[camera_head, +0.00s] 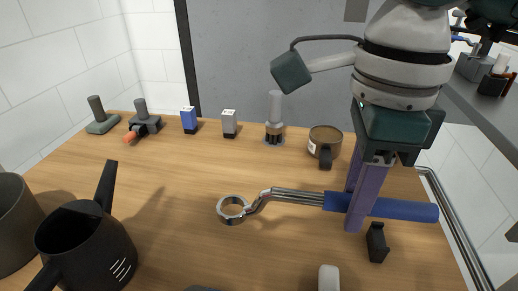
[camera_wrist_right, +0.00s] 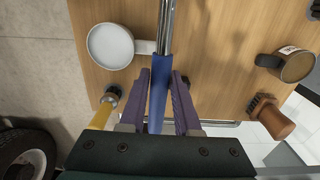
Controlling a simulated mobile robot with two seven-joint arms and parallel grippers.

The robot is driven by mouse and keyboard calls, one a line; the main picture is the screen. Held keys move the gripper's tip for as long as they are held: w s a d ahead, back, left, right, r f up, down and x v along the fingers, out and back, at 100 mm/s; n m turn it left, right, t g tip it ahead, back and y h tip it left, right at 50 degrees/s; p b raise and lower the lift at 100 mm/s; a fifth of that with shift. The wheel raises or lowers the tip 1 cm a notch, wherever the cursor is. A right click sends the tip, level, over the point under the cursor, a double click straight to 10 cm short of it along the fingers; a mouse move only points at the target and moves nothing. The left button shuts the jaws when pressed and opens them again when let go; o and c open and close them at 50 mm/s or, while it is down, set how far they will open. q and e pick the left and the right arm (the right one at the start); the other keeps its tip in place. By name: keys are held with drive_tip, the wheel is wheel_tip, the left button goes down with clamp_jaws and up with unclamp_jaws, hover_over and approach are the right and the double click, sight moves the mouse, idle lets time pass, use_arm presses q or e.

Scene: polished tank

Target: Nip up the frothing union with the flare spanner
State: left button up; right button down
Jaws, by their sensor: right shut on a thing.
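The flare spanner (camera_head: 300,197) has a ring end at the left, a bent chrome shank and a blue handle. It lies crosswise low over the wooden table, and I cannot tell whether it touches the top. My right gripper (camera_head: 356,222) comes down from above with its purple fingers shut on the blue handle near the shank. In the right wrist view the fingers (camera_wrist_right: 160,78) stand on either side of the blue handle (camera_wrist_right: 158,100). I cannot make out the frothing union in either view. My left gripper is not in view.
A black jug (camera_head: 85,245) stands front left on the table (camera_head: 170,185). A mug (camera_head: 325,143), a grey bottle-like thing (camera_head: 275,125) and small boxes (camera_head: 189,120) line the back. A black block (camera_head: 377,243) is close to my right fingers. The table's middle left is clear.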

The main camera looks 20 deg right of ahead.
drive_tip(key=s+a+r+p, duration=0.5)
drive_tip(key=s+r+p, duration=0.2)
drive_tip(key=s+r, duration=0.1)
drive_tip(key=shift+s, duration=0.25)
drive_tip(key=shift+a, duration=0.1)
